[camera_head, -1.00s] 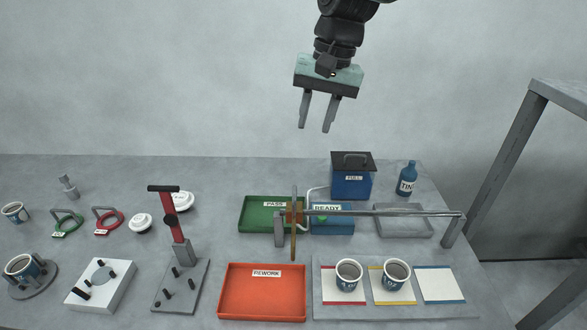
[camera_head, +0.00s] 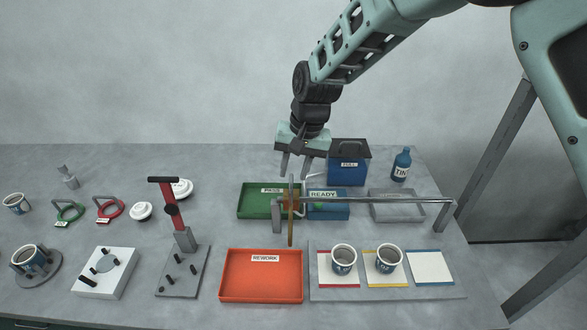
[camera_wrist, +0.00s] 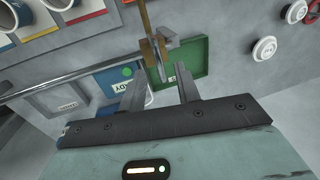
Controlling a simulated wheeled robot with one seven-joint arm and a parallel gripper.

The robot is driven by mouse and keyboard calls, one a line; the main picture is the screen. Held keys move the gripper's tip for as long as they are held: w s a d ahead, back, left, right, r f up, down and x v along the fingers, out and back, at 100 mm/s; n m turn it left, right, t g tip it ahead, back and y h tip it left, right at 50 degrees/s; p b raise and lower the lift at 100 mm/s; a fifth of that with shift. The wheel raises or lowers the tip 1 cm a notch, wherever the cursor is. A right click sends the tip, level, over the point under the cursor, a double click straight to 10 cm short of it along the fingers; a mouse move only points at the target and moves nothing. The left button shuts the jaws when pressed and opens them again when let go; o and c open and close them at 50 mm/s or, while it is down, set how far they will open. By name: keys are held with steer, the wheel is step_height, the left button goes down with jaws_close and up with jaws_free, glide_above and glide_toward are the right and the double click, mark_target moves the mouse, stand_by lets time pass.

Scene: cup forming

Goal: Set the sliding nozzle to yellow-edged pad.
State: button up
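The sliding nozzle is an orange-brown block with an upright rod (camera_head: 291,224) on a grey horizontal rail (camera_head: 375,200), at the rail's left end. It also shows in the wrist view (camera_wrist: 149,27). The yellow-edged pad (camera_head: 387,283) is the middle of three white pads at the front right, with a filled cup (camera_head: 388,259) on it. My gripper (camera_head: 295,175) is open and empty, just above and behind the nozzle's upper rod. In the wrist view its fingers (camera_wrist: 158,90) lie apart, with the rod's end between or just beyond them; I cannot tell which.
A red-edged pad (camera_head: 325,281) with a cup (camera_head: 344,260) and an empty blue-edged pad (camera_head: 431,266) flank the yellow one. The green PASS tray (camera_head: 249,211), READY box (camera_head: 334,211), blue FULL bin (camera_head: 347,170) and orange REWORK tray (camera_head: 261,288) lie around the rail.

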steer(key=shift+a+f, duration=0.15)
steer(key=shift+f, duration=0.55)
jaws_close()
steer(key=d, duration=0.7)
steer(key=d+b, duration=0.1)
steer(key=d, duration=0.7)
steer(key=d+b, duration=0.1)
steer(key=d, duration=0.7)
steer(key=shift+s, duration=0.4)
jaws_free()
